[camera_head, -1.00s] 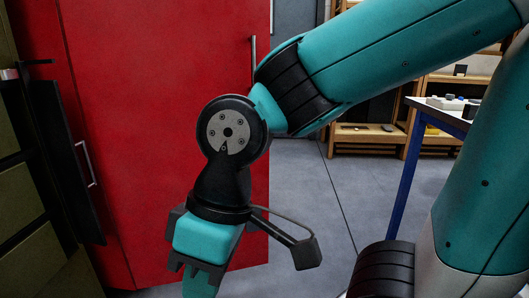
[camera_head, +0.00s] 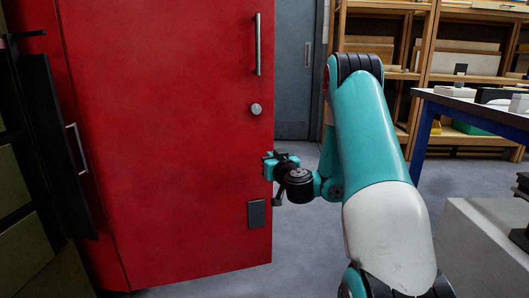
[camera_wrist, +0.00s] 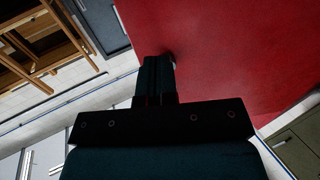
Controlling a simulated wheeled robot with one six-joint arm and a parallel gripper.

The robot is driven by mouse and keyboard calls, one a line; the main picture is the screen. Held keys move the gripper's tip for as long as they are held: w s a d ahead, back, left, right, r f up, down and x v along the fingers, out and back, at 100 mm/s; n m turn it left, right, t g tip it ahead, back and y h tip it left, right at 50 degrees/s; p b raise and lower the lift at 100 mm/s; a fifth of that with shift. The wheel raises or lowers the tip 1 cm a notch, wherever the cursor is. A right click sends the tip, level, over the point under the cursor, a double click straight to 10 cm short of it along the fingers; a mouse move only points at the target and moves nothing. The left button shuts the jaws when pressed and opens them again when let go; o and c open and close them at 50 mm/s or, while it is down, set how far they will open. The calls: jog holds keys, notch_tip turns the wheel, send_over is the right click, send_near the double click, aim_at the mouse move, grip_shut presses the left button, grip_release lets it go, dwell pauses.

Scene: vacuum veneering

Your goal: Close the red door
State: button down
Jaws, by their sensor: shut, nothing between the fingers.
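The red door (camera_head: 170,150) stands open, filling the left of the head view. It has a vertical metal handle (camera_head: 257,45) and a round knob (camera_head: 256,109) near its free edge. My gripper (camera_head: 269,164) is at that free edge, below the knob, with its tips at or very near the door. In the wrist view my shut fingers (camera_wrist: 157,60) point at the red surface (camera_wrist: 225,50). Nothing shows between them. I cannot tell for certain whether they touch the door.
A blue-legged table (camera_head: 470,104) stands at the right, with wooden shelves (camera_head: 430,60) behind it. A grey door (camera_head: 293,70) is at the back. A dark cabinet with a handle (camera_head: 77,148) is at the far left. Grey floor (camera_head: 300,240) is open beside the red door.

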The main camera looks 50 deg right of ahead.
jog(key=d+h, duration=0.1)
jog(key=d, duration=0.1)
jog(key=p, duration=1)
send_near(263, 142)
jog(key=shift+m+g, duration=0.3)
jog(key=p+x, duration=0.3)
jog(key=p, duration=0.2)
jog(key=p+x, duration=0.2)
jog(key=p, duration=0.1)
jog(key=shift+w+r, duration=0.35)
jog(key=shift+p+x, duration=0.35)
jog(key=shift+x, duration=0.6)
jog(key=shift+d+f, duration=0.1)
jog(key=shift+f, duration=0.15)
